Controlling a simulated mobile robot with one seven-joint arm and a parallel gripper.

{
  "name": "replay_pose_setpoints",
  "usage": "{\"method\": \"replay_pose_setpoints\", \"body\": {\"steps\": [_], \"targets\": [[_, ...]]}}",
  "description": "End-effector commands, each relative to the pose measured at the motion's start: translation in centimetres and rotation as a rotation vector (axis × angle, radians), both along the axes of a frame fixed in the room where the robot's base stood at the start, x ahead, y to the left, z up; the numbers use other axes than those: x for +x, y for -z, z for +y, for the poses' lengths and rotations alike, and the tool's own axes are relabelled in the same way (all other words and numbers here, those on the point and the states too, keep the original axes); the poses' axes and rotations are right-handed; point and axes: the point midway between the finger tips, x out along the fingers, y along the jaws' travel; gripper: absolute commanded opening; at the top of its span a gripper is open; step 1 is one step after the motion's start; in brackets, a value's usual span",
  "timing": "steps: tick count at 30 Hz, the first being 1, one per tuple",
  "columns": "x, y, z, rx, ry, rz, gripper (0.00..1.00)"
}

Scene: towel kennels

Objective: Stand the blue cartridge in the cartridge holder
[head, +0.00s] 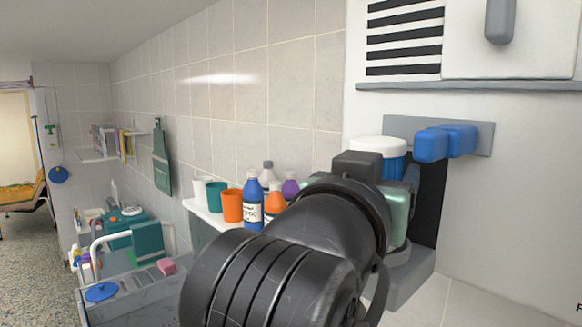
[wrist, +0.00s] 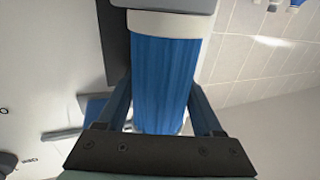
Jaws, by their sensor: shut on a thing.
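The blue cartridge (head: 392,168) has white ends and stands upright below the blue valve-like blocks. My gripper (head: 402,200) is shut around its body, and my arm hides much of it. In the wrist view the ribbed blue cartridge (wrist: 163,75) lies between the two fingers of my gripper (wrist: 163,100). The cartridge holder has a grey base (head: 412,288) and a dark back plate (head: 430,195). The cartridge's lower white end is at the grey base (wrist: 170,5); I cannot tell whether it is fully seated.
Blue blocks (head: 445,143) stick out from a grey wall plate (head: 484,140) above the holder. A shelf (head: 200,215) with bottles and cups, including a blue bottle (head: 253,200), is to the left. A sink counter (head: 140,295) is at lower left.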

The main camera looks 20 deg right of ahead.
Motion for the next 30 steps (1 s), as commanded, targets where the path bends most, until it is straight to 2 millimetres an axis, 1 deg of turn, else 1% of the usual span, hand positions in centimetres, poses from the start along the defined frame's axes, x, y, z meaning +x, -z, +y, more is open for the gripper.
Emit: {"method": "replay_pose_setpoints", "body": {"steps": [1,7,8,12,13,27,30], "targets": [[-0.04,1.61,-1.03,0.034,0.02,0.03,0.07],[-0.06,1.62,-1.05,0.034,0.021,0.029,0.07],[-0.06,1.62,-1.05,0.034,0.021,0.029,0.71],[-0.07,1.63,-1.06,0.034,0.022,0.029,0.97],[-0.08,1.63,-1.06,0.034,0.022,0.029,1.0],[-0.11,1.68,-1.07,0.035,0.024,0.029,1.0],[-0.28,1.66,-0.74,0.034,0.023,0.03,1.0]]}}
